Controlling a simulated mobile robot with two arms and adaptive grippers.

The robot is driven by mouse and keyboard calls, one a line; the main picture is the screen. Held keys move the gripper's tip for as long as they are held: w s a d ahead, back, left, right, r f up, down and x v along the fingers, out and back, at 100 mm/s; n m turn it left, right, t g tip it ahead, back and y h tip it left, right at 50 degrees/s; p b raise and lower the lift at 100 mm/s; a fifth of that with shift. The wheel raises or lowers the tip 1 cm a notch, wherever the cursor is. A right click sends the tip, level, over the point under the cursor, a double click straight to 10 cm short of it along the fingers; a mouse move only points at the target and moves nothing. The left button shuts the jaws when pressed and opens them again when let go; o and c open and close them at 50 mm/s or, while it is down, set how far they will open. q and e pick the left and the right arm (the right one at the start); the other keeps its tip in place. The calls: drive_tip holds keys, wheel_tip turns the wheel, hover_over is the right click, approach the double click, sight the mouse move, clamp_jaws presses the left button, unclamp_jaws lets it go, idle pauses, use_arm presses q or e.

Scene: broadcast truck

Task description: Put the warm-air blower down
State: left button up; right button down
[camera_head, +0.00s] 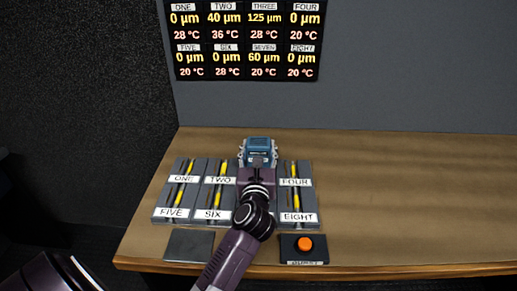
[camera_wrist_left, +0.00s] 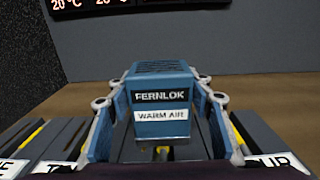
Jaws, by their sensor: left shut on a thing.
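The warm-air blower is a blue box labelled FERNLOK WARM AIR; it shows in the wrist view (camera_wrist_left: 160,97) and beyond my arm in the head view (camera_head: 258,146). My left gripper (camera_head: 258,158) is shut on it, with a finger on each side in the wrist view (camera_wrist_left: 160,125). The blower is over the far end of the labelled grey plates (camera_head: 199,190), between TWO and FOUR. My arm hides the plates below it. I cannot tell whether the blower touches them. My right gripper is not in view.
A dark flat pad (camera_head: 188,246) lies at the bench's front left. A black box with an orange button (camera_head: 304,243) stands front right of the plates. The wooden bench (camera_head: 420,195) is clear to the right. A wall display (camera_head: 247,40) shows 125 µm, 28 °C for THREE.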

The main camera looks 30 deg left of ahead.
use_arm(q)
drive_tip(key=shift+f, duration=0.2)
drive_tip(key=o, duration=1.5)
drive_tip(key=shift+r, duration=0.2)
drive_tip(key=b+v, duration=0.1)
drive_tip(key=v, duration=1)
drive_tip(key=shift+s+d+f+b, duration=0.1)
drive_tip(key=shift+d+b, duration=0.05)
drive_tip(key=shift+b, duration=0.2)
drive_tip(key=shift+s+d, duration=0.2)
drive_tip(key=shift+s, duration=0.15)
